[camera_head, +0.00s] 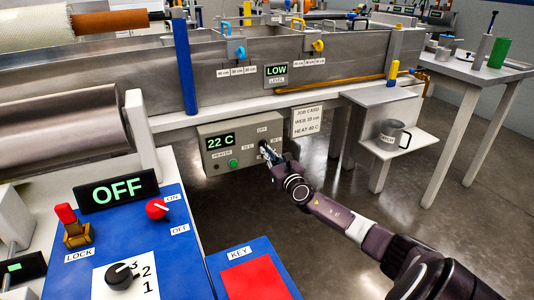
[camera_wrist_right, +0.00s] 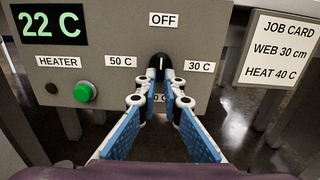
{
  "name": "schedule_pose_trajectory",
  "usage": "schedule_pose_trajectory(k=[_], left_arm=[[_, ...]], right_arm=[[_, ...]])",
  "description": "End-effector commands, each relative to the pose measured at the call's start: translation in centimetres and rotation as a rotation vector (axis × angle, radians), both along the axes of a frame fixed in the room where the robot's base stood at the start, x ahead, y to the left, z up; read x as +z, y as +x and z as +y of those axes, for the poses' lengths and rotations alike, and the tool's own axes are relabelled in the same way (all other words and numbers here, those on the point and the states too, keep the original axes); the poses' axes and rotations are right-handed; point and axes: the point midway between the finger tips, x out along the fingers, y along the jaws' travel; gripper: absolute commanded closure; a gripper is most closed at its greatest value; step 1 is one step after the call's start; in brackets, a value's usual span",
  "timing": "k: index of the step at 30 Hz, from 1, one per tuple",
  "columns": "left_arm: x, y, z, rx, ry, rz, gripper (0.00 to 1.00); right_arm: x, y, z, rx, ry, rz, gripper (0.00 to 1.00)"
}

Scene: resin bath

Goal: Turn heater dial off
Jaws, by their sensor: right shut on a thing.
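The heater box (camera_head: 225,128) is a grey panel under the tank, with a green 22 C display, a HEATER label and a green button. Its black heater dial (camera_wrist_right: 159,66) sits between the OFF label above, 50 C at left and 30 C at right; a lower label is partly hidden by the fingers. A white mark on the dial appears to point up toward OFF. My right gripper (camera_wrist_right: 160,97) is shut on the dial, fingers on either side of it; it also shows in the head view (camera_head: 268,153), covering most of the dial. My left gripper is out of view.
A job card (camera_head: 307,121) reading WEB 30 cm, HEAT 40 C hangs right of the box. A blue console (camera_head: 150,245) with an OFF display stands at front left. A low shelf with a grey mug (camera_head: 391,134) is at right. Open floor lies between.

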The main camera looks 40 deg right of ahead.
Motion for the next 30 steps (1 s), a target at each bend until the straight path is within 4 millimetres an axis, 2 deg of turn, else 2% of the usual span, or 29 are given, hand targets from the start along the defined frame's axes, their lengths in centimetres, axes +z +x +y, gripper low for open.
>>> schedule_pose_trajectory(k=[9,10,15,24,30], left_arm=[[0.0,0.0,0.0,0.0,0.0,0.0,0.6],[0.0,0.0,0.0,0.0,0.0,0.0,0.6],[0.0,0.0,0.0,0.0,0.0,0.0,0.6],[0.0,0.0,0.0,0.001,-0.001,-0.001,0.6],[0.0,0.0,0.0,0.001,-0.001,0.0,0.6]], right_arm=[[-0.4,-0.1,0.1,0.003,-0.002,0.007,1.0],[-0.4,-0.1,0.1,0.003,-0.002,0.007,0.91],[-0.2,0.0,0.1,0.001,-0.002,0.005,0.75],[-0.1,-0.2,0.1,0.001,-0.002,0.002,0.75],[-0.2,-1.7,0.5,0.002,-0.003,0.003,0.75]])
